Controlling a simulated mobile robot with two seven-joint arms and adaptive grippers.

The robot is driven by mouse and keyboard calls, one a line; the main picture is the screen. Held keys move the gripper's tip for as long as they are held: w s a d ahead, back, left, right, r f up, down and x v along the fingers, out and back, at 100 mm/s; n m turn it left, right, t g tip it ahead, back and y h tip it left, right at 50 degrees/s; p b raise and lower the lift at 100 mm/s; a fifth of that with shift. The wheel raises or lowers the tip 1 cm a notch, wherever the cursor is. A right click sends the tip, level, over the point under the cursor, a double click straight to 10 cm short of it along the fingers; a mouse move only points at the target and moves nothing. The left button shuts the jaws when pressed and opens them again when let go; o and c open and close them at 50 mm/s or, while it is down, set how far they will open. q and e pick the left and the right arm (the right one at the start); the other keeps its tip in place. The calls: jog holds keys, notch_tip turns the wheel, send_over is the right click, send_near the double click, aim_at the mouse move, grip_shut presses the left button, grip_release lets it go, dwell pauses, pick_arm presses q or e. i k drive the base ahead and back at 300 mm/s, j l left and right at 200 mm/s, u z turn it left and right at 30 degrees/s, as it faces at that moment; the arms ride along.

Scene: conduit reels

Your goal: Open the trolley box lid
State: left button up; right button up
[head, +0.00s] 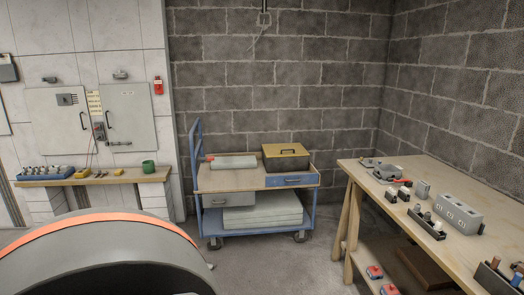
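The trolley (241,184) is blue with wooden shelves and stands against the grey block wall, ahead of me. On the right half of its top sits a dark box (286,164) with a yellow lid (285,150). The lid has a small dark handle on top and looks shut. A light grey-green roll (234,162) with a red end lies left of the box. Neither of my grippers shows in the head view.
A large grey reel with an orange rim (92,228) fills the lower left foreground. A wooden workbench (440,172) with grey fittings stands on the right. A shelf (92,179) with a green mug (148,167) is at the left wall. Floor shows between reel and bench.

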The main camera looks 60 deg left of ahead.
aim_at(285, 147)
jog(key=u, duration=1.7)
jog(key=i+z, duration=0.1)
jog(key=i, duration=0.4)
jog(key=i+j+z, duration=0.1)
jog(key=i, duration=0.45)
jog(key=i+j+z, duration=0.1)
jog(key=i, duration=0.4)
jog(key=i+j+z, duration=0.15)
jog(key=i, duration=0.35)
jog(key=i+j+z, duration=0.1)
jog(key=i+j, duration=0.2)
jog(key=i, duration=0.2)
